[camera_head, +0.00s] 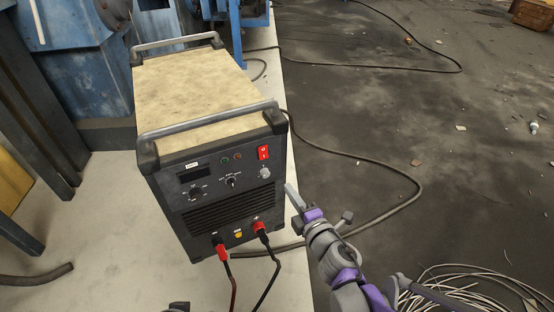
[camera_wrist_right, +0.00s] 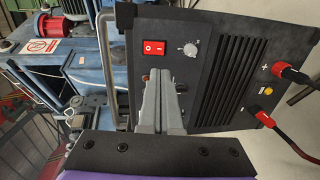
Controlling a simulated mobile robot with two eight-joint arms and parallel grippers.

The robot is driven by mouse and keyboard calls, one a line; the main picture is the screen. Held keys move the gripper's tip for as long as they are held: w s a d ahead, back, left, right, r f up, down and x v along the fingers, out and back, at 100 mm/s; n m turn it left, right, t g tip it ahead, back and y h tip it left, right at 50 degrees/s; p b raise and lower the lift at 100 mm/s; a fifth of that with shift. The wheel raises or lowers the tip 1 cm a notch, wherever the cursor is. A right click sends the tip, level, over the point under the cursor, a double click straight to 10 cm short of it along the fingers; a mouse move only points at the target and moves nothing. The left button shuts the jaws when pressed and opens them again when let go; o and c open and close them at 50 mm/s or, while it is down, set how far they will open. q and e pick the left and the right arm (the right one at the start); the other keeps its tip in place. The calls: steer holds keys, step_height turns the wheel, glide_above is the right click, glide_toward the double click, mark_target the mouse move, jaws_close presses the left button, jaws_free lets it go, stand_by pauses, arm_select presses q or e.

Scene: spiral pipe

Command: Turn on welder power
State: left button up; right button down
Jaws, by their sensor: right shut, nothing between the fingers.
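The welder (camera_head: 215,150) is a dark box with a tan top and two grey handles, standing on a pale surface in the head view. Its red power switch (camera_head: 264,153) is at the upper right of the front panel, and it also shows in the right wrist view (camera_wrist_right: 155,48). My right gripper (camera_head: 291,190) is shut and empty, just right of the front panel and below the switch. In the right wrist view its closed fingers (camera_wrist_right: 160,85) point toward the panel, below the switch in the picture; contact cannot be told. My left gripper is not clearly visible.
Red plugs (camera_head: 222,252) with cables are at the panel's lower edge. A grey knob (camera_head: 265,173) sits just under the switch. Blue machinery (camera_head: 75,60) stands behind at left. A black cable (camera_head: 400,195) and coiled wires (camera_head: 470,290) lie on the dark floor at right.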

mark_target(264, 157)
steer(key=shift+w+a+f+n, duration=0.15)
steer(key=shift+a+f+n, duration=0.05)
steer(key=shift+n, duration=0.1)
steer(key=b+x, duration=0.2)
steer(key=x, duration=1.2)
steer(key=shift+a, duration=0.15)
steer(key=shift+w, duration=0.15)
